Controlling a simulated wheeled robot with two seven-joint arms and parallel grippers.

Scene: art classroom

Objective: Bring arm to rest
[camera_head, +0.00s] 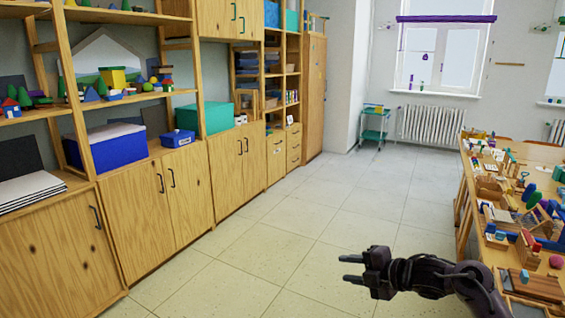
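My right gripper (352,268) shows in the head view at the lower middle right. Its dark arm comes in from the lower right corner. Its two thin fingers point left and stand apart with a gap between them. Nothing is held between them. The gripper is over the tiled floor, left of the table, and touches nothing that I can see. My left gripper and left arm are not in the picture.
A wooden table (467,238) crowded with toys and blocks stands at the right, close to my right arm. Wooden cabinets (140,215) with shelves line the left wall. A teal cart (374,125) stands at the back. The floor (290,220) between is clear.

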